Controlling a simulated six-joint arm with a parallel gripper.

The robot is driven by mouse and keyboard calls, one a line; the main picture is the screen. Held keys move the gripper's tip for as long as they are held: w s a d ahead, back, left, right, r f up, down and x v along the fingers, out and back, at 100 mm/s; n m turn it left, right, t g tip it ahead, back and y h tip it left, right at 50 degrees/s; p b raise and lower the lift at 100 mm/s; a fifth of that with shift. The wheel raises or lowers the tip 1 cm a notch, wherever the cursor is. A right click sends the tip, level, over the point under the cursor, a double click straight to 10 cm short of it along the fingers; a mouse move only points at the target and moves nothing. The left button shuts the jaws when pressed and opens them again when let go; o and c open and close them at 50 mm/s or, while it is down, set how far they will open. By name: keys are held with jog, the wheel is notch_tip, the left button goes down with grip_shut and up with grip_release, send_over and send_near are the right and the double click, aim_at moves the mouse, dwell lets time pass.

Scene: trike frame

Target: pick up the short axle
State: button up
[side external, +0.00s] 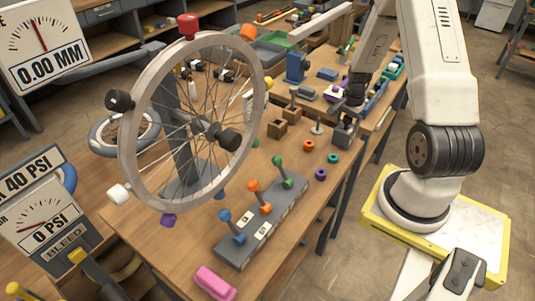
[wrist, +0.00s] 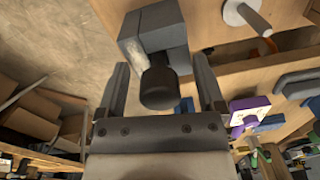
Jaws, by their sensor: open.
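My gripper (wrist: 160,62) is open in the wrist view, one finger on each side of a short dark cylinder (wrist: 160,87). The cylinder stands out from a grey block (wrist: 152,24), and a gap shows on both sides. I cannot tell for certain whether this cylinder is the short axle. A grey rod on a pale round disc (wrist: 240,13) lies to the upper right. In the side view my gripper (side external: 351,100) points down just above the grey block (side external: 344,131) at the table edge; its fingertips are small and dark there. The disc with its upright rod (side external: 317,128) stands to the left.
A large spoked wheel (side external: 190,120) stands at the left of the table. Wooden blocks (side external: 277,128) with grey parts stand left of the gripper.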

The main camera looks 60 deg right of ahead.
grip_shut()
dwell(0.3)
jog(key=shift+r, duration=0.1)
jog(key=shift+r, duration=4.95)
jog(key=shift+r, duration=0.25)
jog(key=shift+r, duration=2.75)
